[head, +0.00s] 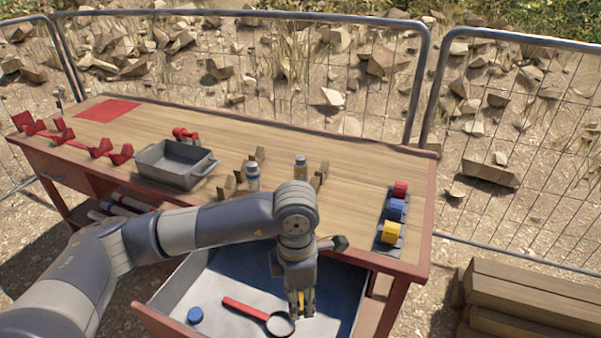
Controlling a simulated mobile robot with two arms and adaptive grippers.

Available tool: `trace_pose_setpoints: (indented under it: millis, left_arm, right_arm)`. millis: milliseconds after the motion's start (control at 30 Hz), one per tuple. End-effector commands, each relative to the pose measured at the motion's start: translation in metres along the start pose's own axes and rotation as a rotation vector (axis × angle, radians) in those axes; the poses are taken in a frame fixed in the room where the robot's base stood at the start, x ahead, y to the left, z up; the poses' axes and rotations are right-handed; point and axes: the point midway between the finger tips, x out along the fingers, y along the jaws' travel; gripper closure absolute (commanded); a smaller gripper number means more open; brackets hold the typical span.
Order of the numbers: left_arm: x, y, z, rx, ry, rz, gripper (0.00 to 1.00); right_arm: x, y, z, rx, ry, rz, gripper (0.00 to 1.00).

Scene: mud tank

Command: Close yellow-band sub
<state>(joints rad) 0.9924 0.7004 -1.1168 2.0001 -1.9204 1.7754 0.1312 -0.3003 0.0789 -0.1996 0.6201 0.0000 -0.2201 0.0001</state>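A small pale bottle with a yellow band (300,168) stands upright on the workbench between wooden blocks. A similar bottle with a blue band (252,178) stands to its left. On a dark rack at the bench's right end sit a red piece (400,189), a blue piece (396,209) and a yellow piece (391,232). My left gripper (300,308) points down over the open drawer (345,290), near the lens end of a red-handled magnifier (245,309). A bit of yellow shows at its fingertips; whether it holds something is unclear. My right gripper is not in view.
A blue round cap (195,315) lies in the drawer. A grey bin (176,164), red brackets (72,138) and a red mat (107,110) occupy the bench's left side. Stacked timber (530,295) lies at right; a wire fence (300,75) runs behind.

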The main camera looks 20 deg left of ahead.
Motion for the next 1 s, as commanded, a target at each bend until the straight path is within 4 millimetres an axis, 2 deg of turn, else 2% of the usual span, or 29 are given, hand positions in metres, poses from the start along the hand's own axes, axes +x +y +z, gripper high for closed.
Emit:
trace_pose_setpoints:
  millis: [100, 700, 900, 1000]
  left_arm:
    - [-0.022, 0.003, -0.004, 0.255, -0.004, 0.004, 0.75]
    - [-0.117, -0.002, -0.035, 1.579, 0.017, 0.010, 0.75]
    - [-0.139, -0.006, -0.045, 1.926, 0.031, 0.008, 0.75]
    - [-0.145, -0.007, -0.049, 2.031, 0.035, 0.006, 0.75]
  right_arm:
    - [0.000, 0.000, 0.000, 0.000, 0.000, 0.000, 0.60]
    - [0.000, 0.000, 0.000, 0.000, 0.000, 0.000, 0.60]
    - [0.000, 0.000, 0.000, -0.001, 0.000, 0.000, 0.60]
    - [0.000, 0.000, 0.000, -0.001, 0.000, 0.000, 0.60]
